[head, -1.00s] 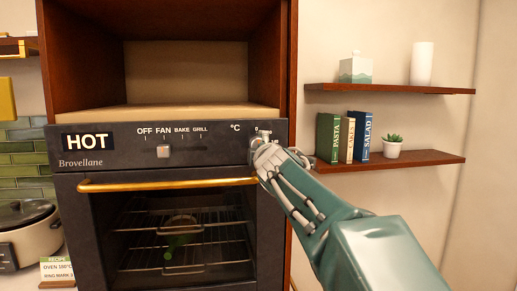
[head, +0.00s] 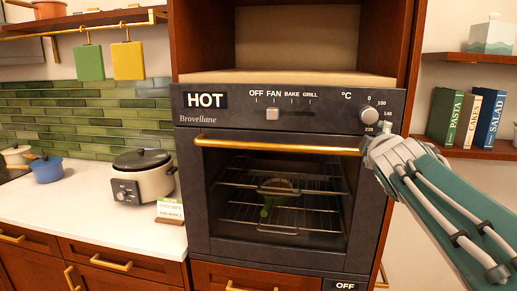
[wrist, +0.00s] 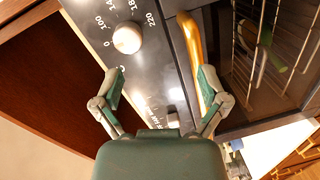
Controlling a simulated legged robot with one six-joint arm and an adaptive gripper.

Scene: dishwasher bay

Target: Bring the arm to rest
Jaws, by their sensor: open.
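My gripper (head: 378,152) is at the right edge of the oven front (head: 190,215), just below and right of the round white temperature knob (head: 369,116). In the wrist view its two fingers (wrist: 161,88) are spread wide with nothing between them. The knob (wrist: 127,38) shows ahead of the fingertips, and the gold door handle (wrist: 191,50) runs beside the right finger. I cannot tell whether that finger touches the handle. My arm reaches in from the lower right of the head view.
The oven door is shut; a rack inside holds a dish (head: 275,186). The panel reads HOT (head: 206,100). A shelf with books (head: 487,120) stands right, close to my arm. A counter (head: 75,200) with a cooker (head: 142,178) is at left.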

